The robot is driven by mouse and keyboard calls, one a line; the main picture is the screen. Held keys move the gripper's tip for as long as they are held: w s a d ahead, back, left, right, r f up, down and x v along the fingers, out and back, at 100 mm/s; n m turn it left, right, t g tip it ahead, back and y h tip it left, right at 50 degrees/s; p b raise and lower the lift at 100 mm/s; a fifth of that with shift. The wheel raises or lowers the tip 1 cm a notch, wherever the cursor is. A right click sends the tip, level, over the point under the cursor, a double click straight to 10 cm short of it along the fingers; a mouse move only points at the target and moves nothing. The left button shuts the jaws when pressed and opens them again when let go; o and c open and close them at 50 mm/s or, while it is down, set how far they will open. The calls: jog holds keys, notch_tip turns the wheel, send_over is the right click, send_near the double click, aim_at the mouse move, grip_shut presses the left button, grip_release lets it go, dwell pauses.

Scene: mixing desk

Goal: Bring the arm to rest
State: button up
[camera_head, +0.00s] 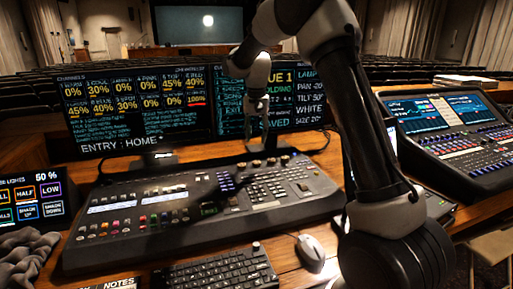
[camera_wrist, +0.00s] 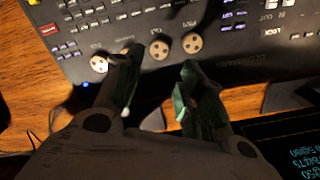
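My arm (camera_head: 350,110) rises from the lower right of the head view, bends over at the top and comes down in front of the monitors. My gripper (camera_head: 265,128) hangs fingers down near the back edge of the mixing console (camera_head: 130,230). In the wrist view my gripper (camera_wrist: 160,75) has its two green-padded fingers apart with nothing between them. The console (camera_wrist: 225,55) lies beyond the fingertips, with several round knobs (camera_wrist: 160,50) close to them. I cannot tell the exact height above the console.
Two monitors (camera_head: 140,110) stand behind the console. A keyboard (camera_head: 215,270) and mouse (camera_head: 311,252) lie in front. A small touch panel (camera_head: 35,197) and dark cloth (camera_head: 25,255) are at left. A second console (camera_head: 455,135) stands at right. Seats fill the background.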

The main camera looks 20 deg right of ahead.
jog(key=shift+r, duration=0.65)
jog(key=s+d+r+n+t, duration=0.1)
jog(key=s+d+r+n, duration=0.1)
jog(key=s, duration=1.1)
jog(key=s+d+r+n+t, duration=0.2)
jog(key=s+d+r, duration=0.1)
jog(key=s, duration=1)
jog(key=s+d+r+n+t, duration=0.1)
jog(key=s+d+r, duration=0.2)
jog(key=s, duration=1)
jog(key=shift+s+d+r+n, duration=0.35)
jog(key=shift+s+d+n, duration=0.05)
jog(key=shift+d, duration=0.1)
